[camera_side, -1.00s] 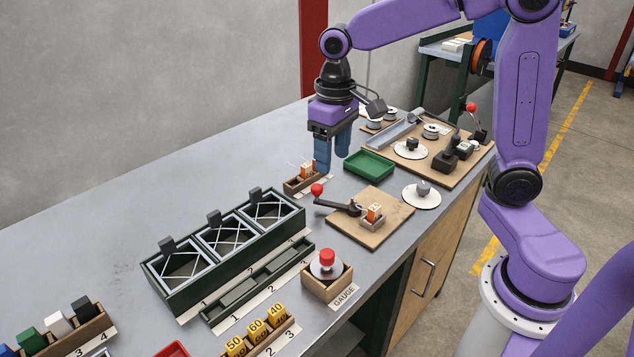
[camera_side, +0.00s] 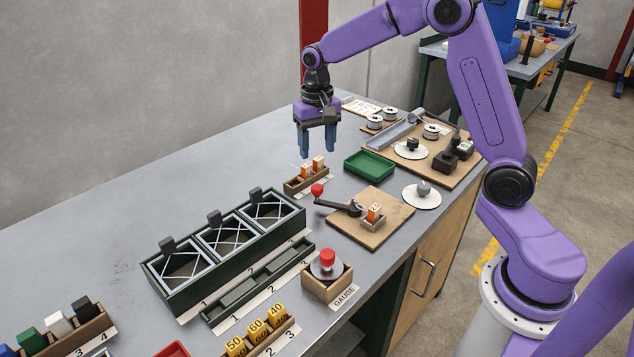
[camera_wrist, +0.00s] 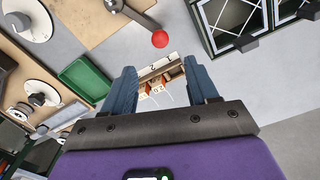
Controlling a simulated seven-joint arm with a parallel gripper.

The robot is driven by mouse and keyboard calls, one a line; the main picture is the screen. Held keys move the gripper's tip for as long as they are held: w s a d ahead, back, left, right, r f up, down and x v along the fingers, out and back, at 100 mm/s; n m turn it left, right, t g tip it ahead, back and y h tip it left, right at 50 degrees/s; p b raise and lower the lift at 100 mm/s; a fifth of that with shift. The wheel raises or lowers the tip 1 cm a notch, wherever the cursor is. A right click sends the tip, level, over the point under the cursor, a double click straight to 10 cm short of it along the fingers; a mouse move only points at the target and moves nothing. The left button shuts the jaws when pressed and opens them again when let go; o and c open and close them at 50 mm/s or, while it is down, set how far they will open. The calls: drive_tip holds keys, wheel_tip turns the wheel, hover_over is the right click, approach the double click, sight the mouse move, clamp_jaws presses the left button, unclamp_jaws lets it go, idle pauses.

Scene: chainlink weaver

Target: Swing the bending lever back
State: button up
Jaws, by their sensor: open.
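The bending lever (camera_side: 338,206) is a dark arm with a red ball knob (camera_side: 317,190) at its left end. It is mounted on a wooden board (camera_side: 392,234), with an orange piece (camera_side: 374,212) in a small holder beside its pivot. In the wrist view the red knob (camera_wrist: 160,39) shows above the fingers, with the dark lever (camera_wrist: 130,12) running up and left from it. My gripper (camera_side: 319,155) is open and empty, raised above the small wooden rack (camera_side: 304,184) that holds orange pieces (camera_side: 312,166). The gripper is apart from the lever.
A green tray (camera_side: 369,165) lies behind the lever board. A dark green frame rack (camera_side: 190,285) with wire panels stands to the left. A gauge box (camera_side: 327,283) with a red knob is in front. A white disc (camera_side: 421,196) lies right of the board.

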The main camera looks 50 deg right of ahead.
sight(317, 184)
wheel_tip(317, 184, down, 11)
idle(0.4)
clamp_jaws()
